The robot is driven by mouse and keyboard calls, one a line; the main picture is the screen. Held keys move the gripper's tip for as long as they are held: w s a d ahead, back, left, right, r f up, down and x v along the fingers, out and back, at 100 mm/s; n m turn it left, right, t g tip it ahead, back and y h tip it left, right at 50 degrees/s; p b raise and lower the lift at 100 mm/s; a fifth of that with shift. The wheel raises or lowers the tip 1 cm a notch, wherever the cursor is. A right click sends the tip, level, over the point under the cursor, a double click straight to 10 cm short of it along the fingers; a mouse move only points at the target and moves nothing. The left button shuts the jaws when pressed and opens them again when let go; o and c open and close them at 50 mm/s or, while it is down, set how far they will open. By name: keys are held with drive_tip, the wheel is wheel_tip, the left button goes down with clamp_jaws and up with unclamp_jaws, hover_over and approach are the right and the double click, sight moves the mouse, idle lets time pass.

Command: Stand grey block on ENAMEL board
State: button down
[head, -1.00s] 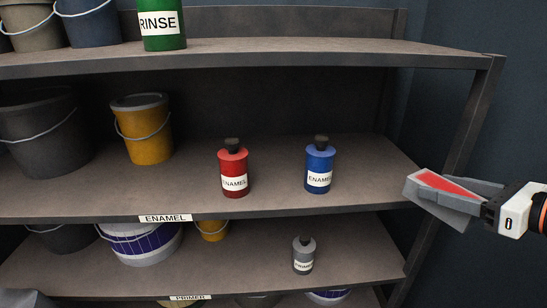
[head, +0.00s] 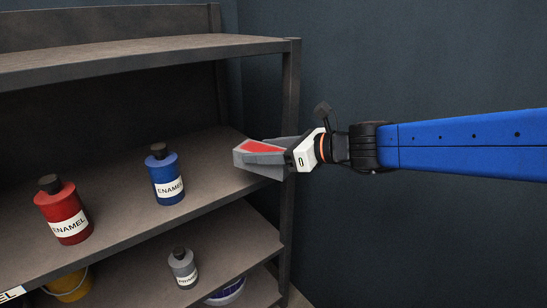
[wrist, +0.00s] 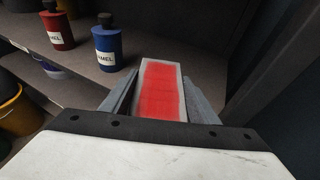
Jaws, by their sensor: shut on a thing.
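The grey block (head: 260,147) with a red face is held in my gripper (head: 262,155), which is shut on it. In the wrist view the block (wrist: 161,92) lies between the two fingers, red face towards the camera. The ENAMEL board (head: 130,222) is the middle shelf. In the head view the block appears in front of the right end of this board, near the corner post. I cannot tell how far above the board it is, and I see no clear contact.
A blue ENAMEL bottle (head: 166,178) and a red ENAMEL bottle (head: 64,212) stand on the board, left of the block. A grey bottle (head: 183,268) stands on the shelf below. The corner post (head: 289,110) is close to my gripper. Board between blue bottle and post is clear.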

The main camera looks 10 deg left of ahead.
drive_tip(key=w+a, duration=0.8)
drive_tip(key=a, duration=0.2)
drive_tip(key=shift+w+d+f, duration=0.1)
drive_tip(key=shift+w+f, duration=0.05)
drive_tip(key=shift+f, duration=2.85)
drive_tip(key=shift+w+f, duration=0.15)
drive_tip(key=shift+f, duration=0.25)
drive_tip(key=c, duration=0.7)
unclamp_jaws()
drive_tip(key=shift+f, duration=0.2)
drive_tip(key=shift+r, duration=0.1)
